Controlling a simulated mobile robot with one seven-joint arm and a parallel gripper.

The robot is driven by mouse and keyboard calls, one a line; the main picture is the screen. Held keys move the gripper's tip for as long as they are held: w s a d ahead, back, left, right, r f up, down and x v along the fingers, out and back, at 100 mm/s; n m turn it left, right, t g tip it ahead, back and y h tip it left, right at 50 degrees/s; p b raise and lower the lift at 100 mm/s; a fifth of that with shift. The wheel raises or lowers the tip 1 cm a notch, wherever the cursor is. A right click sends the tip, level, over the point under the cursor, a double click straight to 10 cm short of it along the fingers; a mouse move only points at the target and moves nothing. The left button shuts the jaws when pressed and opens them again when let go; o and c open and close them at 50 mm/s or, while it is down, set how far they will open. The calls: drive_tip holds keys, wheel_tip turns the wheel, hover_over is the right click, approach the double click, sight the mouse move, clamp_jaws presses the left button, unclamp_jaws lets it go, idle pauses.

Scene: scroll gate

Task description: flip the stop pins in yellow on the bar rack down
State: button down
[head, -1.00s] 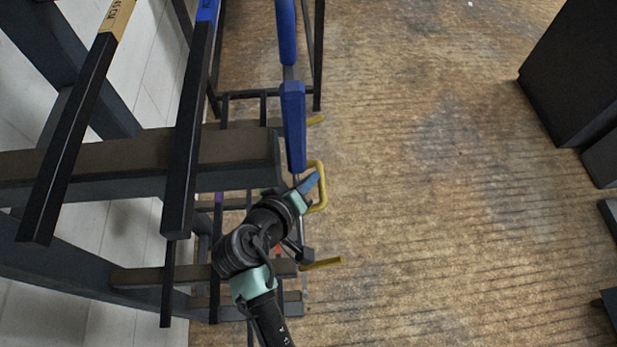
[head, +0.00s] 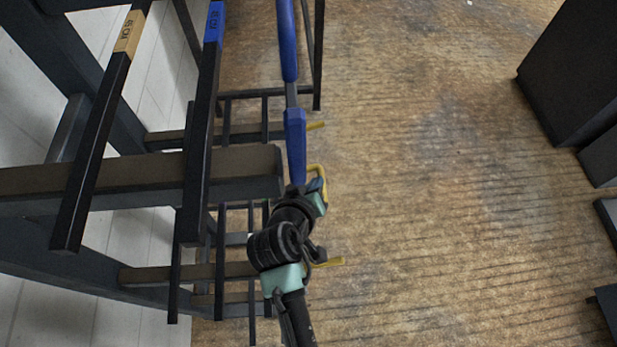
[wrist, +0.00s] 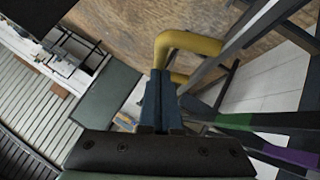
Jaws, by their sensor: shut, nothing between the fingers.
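The dark bar rack (head: 150,172) stands at the left with beams reaching right. A bent yellow stop pin (head: 323,170) sticks out at the end of the nearest beam, partly hidden by my gripper. Two more yellow pins show, one farther up (head: 316,125) and one lower (head: 330,262); both point right. My gripper (head: 319,184) is shut and empty, with its blue fingers beside the bent pin. In the wrist view the fingers (wrist: 158,98) overlap the lower part of the bent yellow pin (wrist: 182,42). Whether they touch it I cannot tell.
A blue-sleeved upright (head: 295,140) stands close to my gripper. Dark cabinets (head: 575,75) stand at the right. The brown floor between is clear.

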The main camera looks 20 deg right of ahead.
drive_tip(key=y+p, duration=0.1)
drive_tip(key=d+f+m+y+p, duration=0.1)
drive_tip(key=shift+s+d+y+p, duration=0.25)
drive_tip(key=shift+y+p, duration=0.05)
drive_tip(key=shift+p, duration=0.1)
drive_tip(key=shift+f+m, duration=0.25)
drive_tip(key=shift+m, duration=0.15)
drive_tip(key=shift+d+f+t+y, duration=0.15)
drive_tip(key=shift+f+t+y, duration=0.15)
wheel_tip(320, 180, up, 4)
drive_tip(key=p, duration=0.4)
drive_tip(key=shift+w+r, duration=0.1)
drive_tip(key=shift+r, duration=0.1)
drive_tip(key=v, duration=0.9)
drive_tip(key=shift+s, duration=0.55)
